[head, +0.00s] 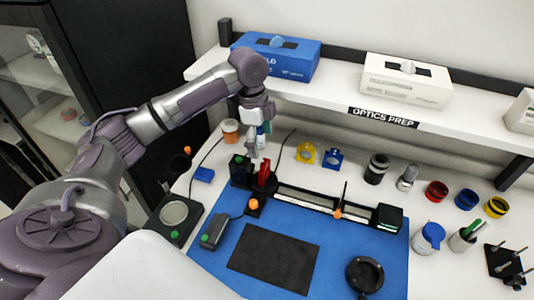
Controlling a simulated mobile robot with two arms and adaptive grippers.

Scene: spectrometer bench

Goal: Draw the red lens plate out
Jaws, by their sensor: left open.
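The red lens plate (264,172) stands upright in a dark holder at the left end of the black optical rail (307,199). My left gripper (258,157) points down just above and behind the plate, with its fingers apart. I cannot tell whether the fingers touch the plate. My right gripper is not in the head view.
A blue mat (340,255) with a black pad (275,258) lies in front of the rail. A yellow plate (306,153) and a blue plate (332,158) stand behind it. A shelf (385,111) overhangs the back. A black box (387,217) ends the rail at right.

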